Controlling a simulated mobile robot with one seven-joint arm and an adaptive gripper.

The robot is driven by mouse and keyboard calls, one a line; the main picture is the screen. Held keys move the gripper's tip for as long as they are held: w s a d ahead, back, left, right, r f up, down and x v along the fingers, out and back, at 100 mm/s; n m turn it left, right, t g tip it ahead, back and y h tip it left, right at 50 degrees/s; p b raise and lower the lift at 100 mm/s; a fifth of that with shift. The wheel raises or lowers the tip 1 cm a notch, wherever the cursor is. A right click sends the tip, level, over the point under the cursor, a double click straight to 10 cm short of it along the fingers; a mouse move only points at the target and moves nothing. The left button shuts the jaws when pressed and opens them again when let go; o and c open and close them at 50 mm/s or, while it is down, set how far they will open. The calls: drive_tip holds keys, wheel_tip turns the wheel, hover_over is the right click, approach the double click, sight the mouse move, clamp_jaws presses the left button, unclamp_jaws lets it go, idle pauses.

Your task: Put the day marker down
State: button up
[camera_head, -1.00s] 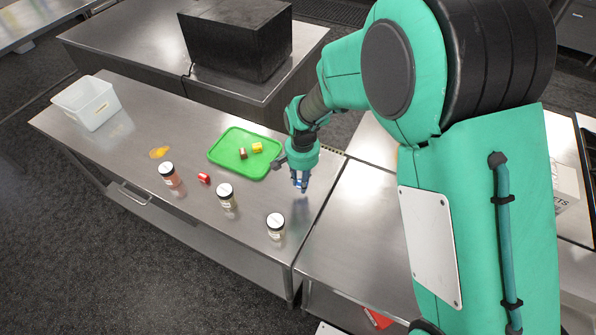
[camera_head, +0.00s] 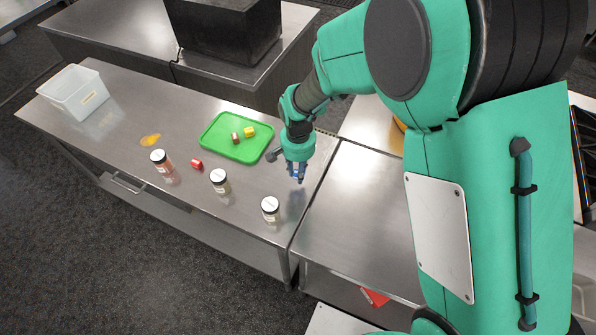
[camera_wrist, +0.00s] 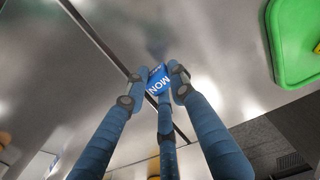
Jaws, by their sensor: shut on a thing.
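The day marker (camera_wrist: 157,83) is a small blue block with "MON" in white letters, seen in the wrist view between my fingertips. My gripper (camera_head: 297,177) is shut on it, above the right end of the steel counter. In the wrist view my gripper (camera_wrist: 160,82) has its blue-grey fingers closed around the marker, with bare metal beyond. In the head view the marker is mostly hidden by the fingers. I cannot tell how high it is above the counter.
A green tray (camera_head: 222,149) with a brown and a yellow block lies left of my gripper. Three lidded jars (camera_head: 270,209) stand along the front, with a red block (camera_head: 196,164) between two of them. A white bin (camera_head: 75,92) stands far left. A seam separates the neighbouring counter (camera_head: 362,200).

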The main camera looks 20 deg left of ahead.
drive_tip(key=shift+a, duration=0.1)
drive_tip(key=shift+w+a+r+n, duration=0.1)
drive_tip(key=shift+a+n, duration=0.2)
drive_tip(key=shift+a, duration=0.2)
drive_tip(key=a+n+p, duration=0.1)
drive_tip(key=a, duration=0.2)
drive_tip(key=a+n+p, duration=0.1)
drive_tip(key=a+n, duration=0.1)
drive_tip(key=a, duration=0.1)
drive_tip(key=a+r+n+p, duration=0.1)
drive_tip(key=a+n, duration=0.1)
drive_tip(key=a, duration=0.1)
drive_tip(key=shift+w, duration=0.4)
drive_tip(key=a+n+p, duration=0.1)
drive_tip(key=a+n, duration=0.1)
drive_tip(key=a, duration=0.1)
drive_tip(key=a+n+p, duration=0.1)
drive_tip(key=a+n, duration=0.1)
drive_tip(key=a, duration=0.2)
drive_tip(key=s+a+n+p, duration=0.1)
drive_tip(key=a+n, duration=0.1)
drive_tip(key=a, duration=0.2)
drive_tip(key=shift+r, duration=0.1)
drive_tip(key=shift+d, duration=0.1)
drive_tip(key=shift+w, duration=0.1)
drive_tip(key=p, duration=0.2)
hover_over(230, 133)
drive_tip(key=shift+f, duration=0.8)
